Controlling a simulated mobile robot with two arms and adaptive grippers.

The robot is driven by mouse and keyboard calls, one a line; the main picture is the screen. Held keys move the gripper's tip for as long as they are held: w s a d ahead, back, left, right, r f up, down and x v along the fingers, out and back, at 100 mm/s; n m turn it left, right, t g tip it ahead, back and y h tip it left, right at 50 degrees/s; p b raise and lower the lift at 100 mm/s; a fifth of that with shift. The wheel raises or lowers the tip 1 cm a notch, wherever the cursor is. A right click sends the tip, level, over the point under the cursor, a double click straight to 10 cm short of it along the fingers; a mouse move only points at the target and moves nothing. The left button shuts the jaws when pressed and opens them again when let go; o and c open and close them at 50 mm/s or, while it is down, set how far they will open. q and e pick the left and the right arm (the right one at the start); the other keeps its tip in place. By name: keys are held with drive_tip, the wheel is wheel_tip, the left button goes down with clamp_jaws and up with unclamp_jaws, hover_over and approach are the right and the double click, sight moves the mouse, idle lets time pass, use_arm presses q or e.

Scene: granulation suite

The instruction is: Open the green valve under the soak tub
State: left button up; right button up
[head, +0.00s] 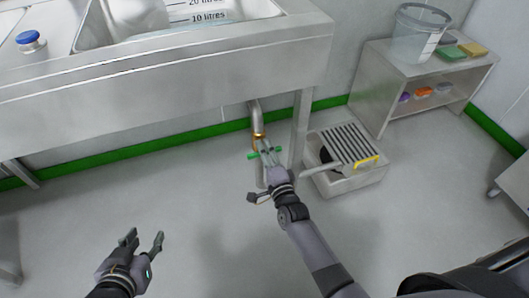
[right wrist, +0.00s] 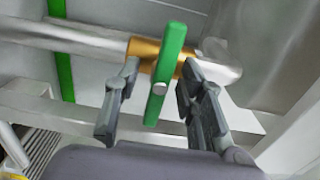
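The soak tub (head: 270,45) is a steel basin with litre marks inside. A steel pipe (head: 256,113) drops from under it to a brass valve body (head: 258,136). The valve's green handle (head: 278,151) lies across the pipe. In the right wrist view the green handle (right wrist: 168,65) crosses the brass body (right wrist: 147,50). My right gripper (right wrist: 160,90) is open, with one finger on each side of the handle; a gap shows on the left, while contact on the right is unclear. My left gripper (head: 144,239) is open and empty above the floor at lower left.
A low floor box with a slatted grate (head: 352,143) and a yellow grip (head: 367,162) stands right of the valve. A tub leg (head: 300,125) is close behind my right gripper. A steel shelf (head: 375,85) holds a clear bucket (head: 416,35).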

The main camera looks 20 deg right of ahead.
drive_tip(key=shift+c, duration=0.3)
clamp_jaws()
use_arm(q)
drive_tip(key=shift+s, duration=0.1)
